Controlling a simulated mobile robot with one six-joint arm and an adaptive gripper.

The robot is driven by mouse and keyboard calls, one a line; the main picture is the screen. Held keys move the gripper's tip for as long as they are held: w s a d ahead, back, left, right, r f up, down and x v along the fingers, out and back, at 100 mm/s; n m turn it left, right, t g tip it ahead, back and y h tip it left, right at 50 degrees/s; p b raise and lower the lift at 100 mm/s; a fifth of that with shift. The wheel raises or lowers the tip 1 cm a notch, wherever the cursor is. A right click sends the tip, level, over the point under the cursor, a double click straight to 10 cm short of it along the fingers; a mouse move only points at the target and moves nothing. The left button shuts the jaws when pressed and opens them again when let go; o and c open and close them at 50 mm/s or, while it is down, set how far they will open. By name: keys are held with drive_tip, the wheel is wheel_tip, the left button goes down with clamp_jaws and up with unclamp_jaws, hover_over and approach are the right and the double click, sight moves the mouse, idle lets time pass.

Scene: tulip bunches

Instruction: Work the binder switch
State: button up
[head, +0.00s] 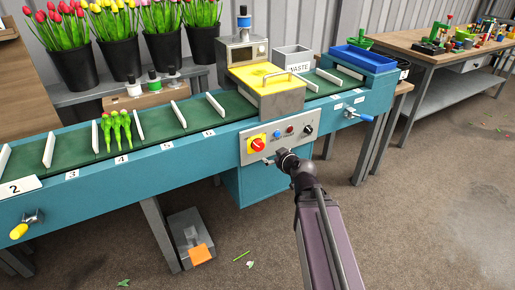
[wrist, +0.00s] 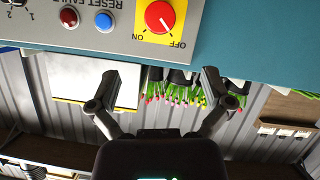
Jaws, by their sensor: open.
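The binder switch is a red rotary knob on a yellow plate (head: 258,145) on the front panel of the conveyor. My gripper (head: 276,158) is just in front of the panel, to the lower right of the knob. In the wrist view my gripper's fingers (wrist: 158,85) are spread wide with nothing between them, apart from the knob.
A blue button (wrist: 103,20), a red lamp (wrist: 69,18) and a black selector (head: 308,129) share the panel. A yellow-topped binder unit (head: 262,78) stands above. Green tulips (head: 116,131) lie on the divided belt. A blue-handled lever (head: 366,118) sticks out at right.

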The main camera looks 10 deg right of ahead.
sight(259, 147)
drive_tip(key=shift+w, duration=0.1)
drive_tip(key=shift+b+x, duration=2.6)
drive_tip(key=shift+x, duration=4.2)
drive_tip(key=shift+a, duration=0.1)
